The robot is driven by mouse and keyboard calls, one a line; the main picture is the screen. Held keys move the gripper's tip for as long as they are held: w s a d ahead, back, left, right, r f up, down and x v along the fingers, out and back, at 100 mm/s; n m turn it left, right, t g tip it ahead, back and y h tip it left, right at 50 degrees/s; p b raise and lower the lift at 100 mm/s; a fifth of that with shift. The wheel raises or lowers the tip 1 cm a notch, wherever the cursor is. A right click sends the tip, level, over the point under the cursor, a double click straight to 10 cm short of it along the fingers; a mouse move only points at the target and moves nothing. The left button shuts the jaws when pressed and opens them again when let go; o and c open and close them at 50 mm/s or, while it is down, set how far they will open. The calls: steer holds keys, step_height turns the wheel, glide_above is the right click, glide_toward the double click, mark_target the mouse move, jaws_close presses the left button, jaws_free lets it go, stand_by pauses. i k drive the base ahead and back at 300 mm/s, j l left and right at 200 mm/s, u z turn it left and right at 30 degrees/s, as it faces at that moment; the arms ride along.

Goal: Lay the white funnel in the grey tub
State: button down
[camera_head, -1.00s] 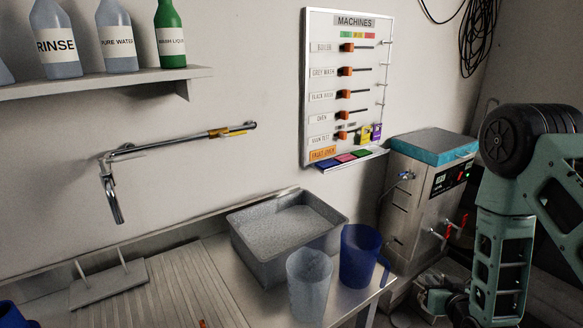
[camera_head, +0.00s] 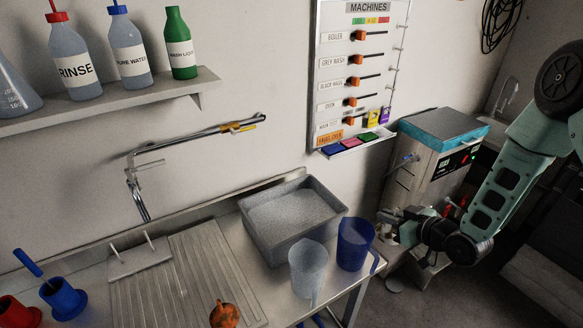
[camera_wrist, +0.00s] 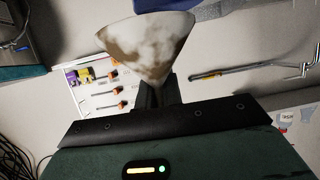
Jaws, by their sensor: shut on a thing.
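The white funnel (camera_wrist: 145,45), stained brown, is in my gripper (camera_wrist: 158,92) in the wrist view. The dark jaws are shut on its narrow end, and the wide end points away from them. In the head view my gripper (camera_head: 398,216) is to the right of the blue jug, in front of the steel machine; a small pale patch there may be the funnel. The grey tub (camera_head: 258,243) stands on the bench left of my gripper, behind the two jugs. It holds a grey, grainy-looking fill.
A clear jug (camera_head: 308,270) and a blue jug (camera_head: 354,244) stand at the bench's right end, between my gripper and the tub's front. A steel machine (camera_head: 425,170) stands behind my arm. A tap (camera_head: 138,195) is left of the tub. An orange object (camera_head: 224,315) lies in front.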

mark_target(329, 242)
steer(key=i+j, duration=0.15)
steer(key=j, duration=0.15)
steer(key=i+j, duration=0.1)
steer(key=j, duration=0.2)
steer(key=i+j, duration=0.15)
steer(key=j, duration=0.2)
steer(key=i+j, duration=0.1)
steer(key=j, duration=0.2)
